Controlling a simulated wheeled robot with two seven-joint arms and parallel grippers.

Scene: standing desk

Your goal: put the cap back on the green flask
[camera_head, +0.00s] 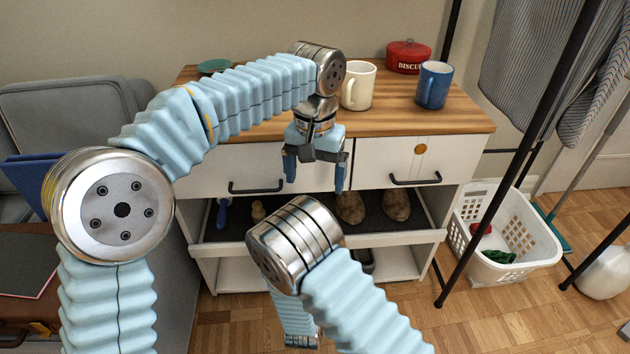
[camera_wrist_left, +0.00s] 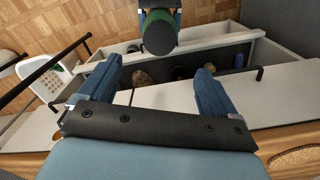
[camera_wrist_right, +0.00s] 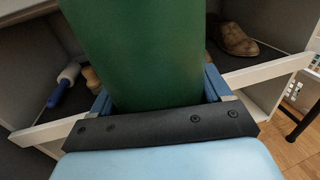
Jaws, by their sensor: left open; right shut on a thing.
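The green flask fills the upper middle of the right wrist view (camera_wrist_right: 140,50). My right gripper (camera_wrist_right: 157,95) is shut on it, one blue finger on each side. The flask also shows from its end in the left wrist view (camera_wrist_left: 145,20), with a dark round cap-like piece (camera_wrist_left: 160,34) on the near end. I cannot tell how firmly that piece sits. My left gripper (camera_head: 316,178) points down in front of the cabinet, open, with nothing between its fingers (camera_wrist_left: 160,70). It is apart from the flask. In the head view, my right arm hides the flask.
The wooden cabinet top (camera_head: 260,128) holds a white mug (camera_head: 358,88), a blue mug (camera_head: 433,86), a red tin (camera_head: 408,57) and a green dish (camera_head: 214,66). Shoes (camera_head: 397,205) stand in the open lower drawer. A white laundry basket (camera_head: 515,235) and rack poles stand right.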

